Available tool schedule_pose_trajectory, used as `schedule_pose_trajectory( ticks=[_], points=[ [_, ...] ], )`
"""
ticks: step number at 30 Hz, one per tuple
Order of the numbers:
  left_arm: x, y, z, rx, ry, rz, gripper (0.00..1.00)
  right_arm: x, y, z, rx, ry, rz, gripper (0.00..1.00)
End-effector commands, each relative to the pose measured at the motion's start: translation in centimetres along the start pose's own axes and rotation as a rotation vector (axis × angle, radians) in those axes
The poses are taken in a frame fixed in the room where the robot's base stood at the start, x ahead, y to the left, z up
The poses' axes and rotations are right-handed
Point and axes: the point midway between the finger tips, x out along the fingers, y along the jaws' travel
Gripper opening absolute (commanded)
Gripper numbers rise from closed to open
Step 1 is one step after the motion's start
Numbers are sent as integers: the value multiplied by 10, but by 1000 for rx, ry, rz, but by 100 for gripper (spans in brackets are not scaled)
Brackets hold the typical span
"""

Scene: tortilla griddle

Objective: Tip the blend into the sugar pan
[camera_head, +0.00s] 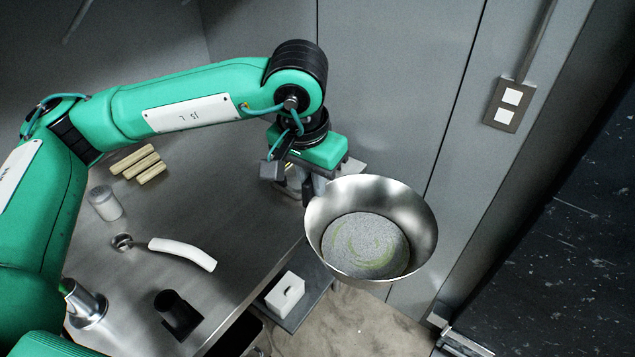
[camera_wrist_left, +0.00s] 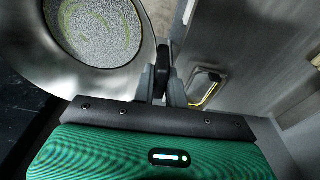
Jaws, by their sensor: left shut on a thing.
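A metal bowl (camera_head: 420,212) holds a grey grainy blend (camera_head: 365,246) with a yellow-green swirl in it. My left gripper (camera_head: 312,190) is shut on the bowl's left rim and holds it in the air past the counter's right edge. The bowl (camera_wrist_left: 128,76) also shows in the left wrist view, with the blend (camera_wrist_left: 95,32) inside and the left gripper's fingers (camera_wrist_left: 165,84) at its rim. I cannot make out a sugar pan for certain. My right gripper is not in view.
The metal counter (camera_head: 235,235) carries several pale yellow sticks (camera_head: 138,164), a clear jar (camera_head: 105,203), a white-handled tool (camera_head: 183,251) and a dark cup (camera_head: 178,313). A white box (camera_head: 285,294) sits lower, beside the counter. Grey wall panels stand behind the bowl.

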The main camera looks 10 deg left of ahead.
Motion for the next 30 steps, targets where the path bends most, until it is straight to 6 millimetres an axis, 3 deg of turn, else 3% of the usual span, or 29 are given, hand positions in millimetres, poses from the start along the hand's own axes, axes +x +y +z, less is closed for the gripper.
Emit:
schedule_pose_trajectory(
  ticks=[18, 24, 30],
  points=[
    [15, 59, -105, -319, 2, -47, 0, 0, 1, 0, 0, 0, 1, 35],
    [17, 67, -120, -369, 1, -54, 0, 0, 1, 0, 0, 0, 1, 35],
    [18, 69, -124, -380, 2, -56, 0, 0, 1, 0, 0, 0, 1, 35]
  ],
)
